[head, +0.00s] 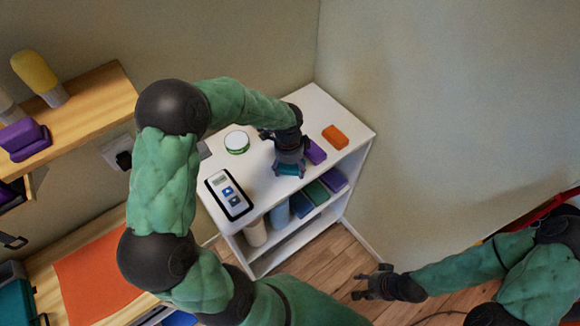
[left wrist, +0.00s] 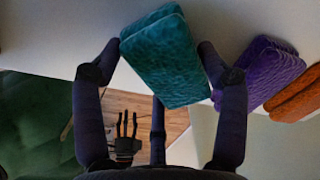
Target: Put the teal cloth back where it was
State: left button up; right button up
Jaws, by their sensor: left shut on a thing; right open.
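The teal cloth (head: 288,170) is a folded block at the front edge of the white shelf unit's top (head: 262,180). My left gripper (head: 290,163) is over it and shut on it. In the left wrist view the teal cloth (left wrist: 163,55) sits between the two fingers of my left gripper (left wrist: 158,50). I cannot tell whether the cloth touches the top. A purple cloth (head: 315,152) and an orange cloth (head: 335,137) lie to its right in a row. My right gripper (head: 368,284) is open and empty, low over the floor at the right.
A device with blue buttons (head: 229,195) and a round green-and-white tin (head: 237,142) stand on the same top. Folded cloths (head: 317,192) and rolls (head: 256,232) fill the shelf below. A wooden wall shelf (head: 95,100) is at the left. Wooden floor (head: 335,265) is clear in front.

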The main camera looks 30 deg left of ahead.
aim_at(289, 167)
pick_arm(q)
jog(key=shift+f, duration=0.2)
jog(key=o, duration=1.1)
jog(key=shift+r, duration=0.15)
notch_tip(289, 167, up, 12)
jog(key=p, duration=0.3)
jog(key=shift+s, duration=0.2)
